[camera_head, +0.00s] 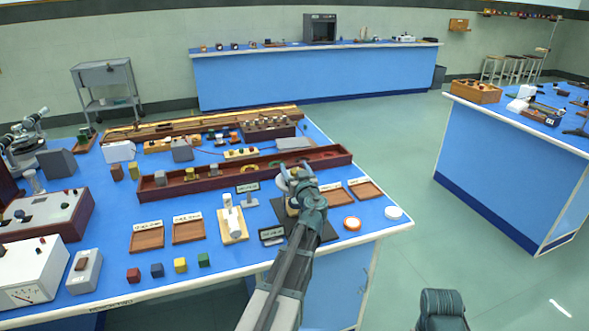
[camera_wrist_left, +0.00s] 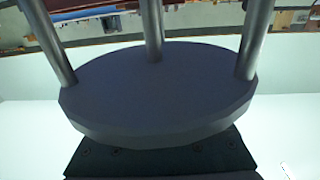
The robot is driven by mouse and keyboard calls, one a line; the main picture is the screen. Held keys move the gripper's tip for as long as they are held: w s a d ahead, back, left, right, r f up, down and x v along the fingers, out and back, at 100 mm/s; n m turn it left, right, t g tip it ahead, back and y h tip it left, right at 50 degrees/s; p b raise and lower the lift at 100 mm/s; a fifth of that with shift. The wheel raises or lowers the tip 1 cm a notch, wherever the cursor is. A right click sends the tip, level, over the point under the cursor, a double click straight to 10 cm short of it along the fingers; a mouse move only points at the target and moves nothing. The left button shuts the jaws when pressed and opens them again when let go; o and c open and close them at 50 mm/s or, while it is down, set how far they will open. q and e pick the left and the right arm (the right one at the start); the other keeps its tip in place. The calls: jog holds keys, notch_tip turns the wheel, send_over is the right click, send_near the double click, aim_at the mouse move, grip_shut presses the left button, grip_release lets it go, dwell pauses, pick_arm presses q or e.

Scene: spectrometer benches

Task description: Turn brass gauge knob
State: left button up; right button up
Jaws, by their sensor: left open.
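My left gripper (camera_head: 294,172) is at the front of the near blue bench, over a dark square base plate (camera_head: 328,232). It is open, with its fingers pointing away toward the long red-brown tray. A small pale, brassy part (camera_head: 292,208) shows beside the gripper, partly covered by my arm. I cannot tell whether it is the brass gauge knob or whether the fingers touch it. The left wrist view shows a dark round plate (camera_wrist_left: 155,95) with three metal posts, and no knob can be made out there.
The long red-brown tray (camera_head: 200,185) lies behind the gripper. A white device on a wooden base (camera_head: 232,222) stands to its left. Open floor (camera_head: 400,160) lies right of the bench.

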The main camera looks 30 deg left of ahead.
pick_arm(q)
grip_shut()
jog(key=shift+n+g+y, duration=0.4)
jog(key=shift+g, duration=0.1)
jog(key=shift+n+g+y, duration=0.6)
jog(key=shift+g, duration=0.1)
jog(key=g, duration=0.1)
jog(key=n+g+y, duration=0.1)
jog(key=n+g, duration=0.1)
jog(key=shift+s+a+y, duration=0.2)
jog(key=shift+a+y, duration=0.05)
jog(key=shift+y, duration=0.15)
jog(key=shift+s+a+n+g+y, duration=0.1)
jog(key=shift+s+n+g+y, duration=0.1)
jog(key=shift+n+g, duration=0.55)
jog(key=shift+s+d+n+g+y, duration=0.15)
jog(key=shift+n+g, duration=0.3)
jog(key=shift+g, duration=0.55)
jog(key=shift+s+a+n+g+y, duration=0.15)
jog(key=shift+s+n+g+y, duration=0.1)
jog(key=shift+n+g, duration=0.5)
jog(key=shift+g, duration=0.3)
grip_release()
